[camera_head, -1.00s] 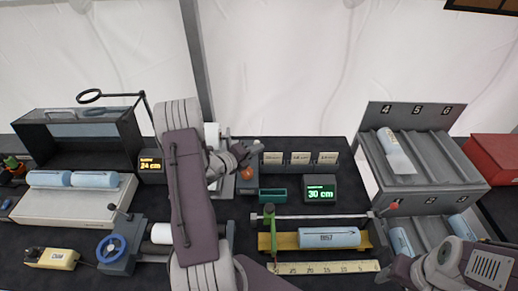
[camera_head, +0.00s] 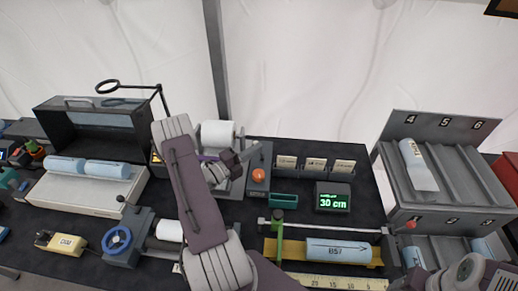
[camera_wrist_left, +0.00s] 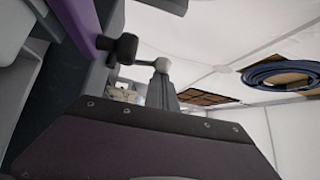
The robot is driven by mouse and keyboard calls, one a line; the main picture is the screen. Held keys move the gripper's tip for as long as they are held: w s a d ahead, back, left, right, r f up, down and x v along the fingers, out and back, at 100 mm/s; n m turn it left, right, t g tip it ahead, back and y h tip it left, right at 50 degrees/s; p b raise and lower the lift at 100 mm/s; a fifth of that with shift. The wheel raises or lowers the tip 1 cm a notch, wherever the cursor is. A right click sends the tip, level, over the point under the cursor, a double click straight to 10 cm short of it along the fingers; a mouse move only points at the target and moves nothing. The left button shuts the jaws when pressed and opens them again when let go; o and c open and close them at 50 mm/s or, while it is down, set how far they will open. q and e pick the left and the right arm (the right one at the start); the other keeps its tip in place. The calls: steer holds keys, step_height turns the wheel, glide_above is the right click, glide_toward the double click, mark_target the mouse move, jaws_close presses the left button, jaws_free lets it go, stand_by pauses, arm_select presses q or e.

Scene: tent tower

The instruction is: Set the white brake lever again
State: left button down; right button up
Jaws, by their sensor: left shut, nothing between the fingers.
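My left gripper (camera_head: 246,153) is shut and empty, over the stand with the white roll (camera_head: 217,134) at the back middle of the table. An orange ball knob (camera_head: 258,175) on a dark box stands just right of and below its tip. In the left wrist view, a dark riveted plate fills the bottom. Beyond it are a black knob (camera_wrist_left: 123,46) on a rod and a short grey post with a pale round top (camera_wrist_left: 162,65). I cannot pick out the white brake lever for sure; my left arm covers part of the stand. My right arm shows at the lower right, its fingers out of view.
A green display (camera_head: 333,196) reads 30 cm. A blue cylinder (camera_head: 338,249) lies in a yellow cradle in front. A numbered rack (camera_head: 455,175) stands at the right. A blue handwheel (camera_head: 117,240) and a pale box with two blue cylinders (camera_head: 82,200) are at the left.

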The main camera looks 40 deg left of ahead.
steer(key=shift+f+b, duration=0.85)
arm_select(q)
steer(key=v, duration=0.9)
steer(key=shift+f, duration=0.1)
